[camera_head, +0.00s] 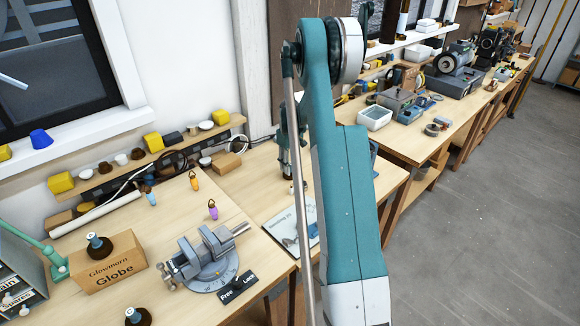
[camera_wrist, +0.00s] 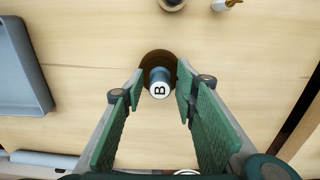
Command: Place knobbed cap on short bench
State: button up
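In the wrist view, a knobbed cap (camera_wrist: 159,88) stands on a light wooden bench top (camera_wrist: 85,80). It has a round dark brown base and a blue-grey knob with a pale top marked "B". My gripper (camera_wrist: 160,73) is open, with one green finger on each side of the knob. Gaps show between the fingers and the knob, and nothing is held. In the head view, my arm covers much of the middle bench (camera_head: 235,178), and the gripper end is mostly hidden behind it. I cannot tell which bench is the short one.
A blue-grey tray (camera_wrist: 22,75) lies left in the wrist view, and a dark gap shows past the bench edge at lower right. In the head view, similar dark knobbed pieces stand on the Globe box (camera_head: 98,245) and near it. A vise (camera_head: 207,262) stands on the left bench.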

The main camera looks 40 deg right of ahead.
jog(key=shift+r, duration=0.2)
notch_tip(320, 180, up, 12)
dwell(0.7)
dwell(0.3)
jog(key=shift+a, duration=0.1)
jog(key=s+a+r+t, duration=0.1)
jog(key=s+a+r, duration=0.2)
jog(key=a+r, duration=0.55)
jog(key=s+a+r+t+h, duration=0.1)
jog(key=s+a+r, duration=0.35)
jog(key=a, duration=0.65)
jog(key=s+a+r+t, duration=0.1)
jog(key=s+a+r, duration=0.2)
jog(key=a+r, duration=0.55)
jog(key=s+a+f+t, duration=0.2)
jog(key=s+a, duration=0.9)
jog(key=s, duration=0.1)
jog(key=s+a+f+t+y, duration=0.1)
jog(key=s+a+f+t, duration=0.1)
jog(key=s+a, duration=1)
jog(key=shift+s, duration=0.35)
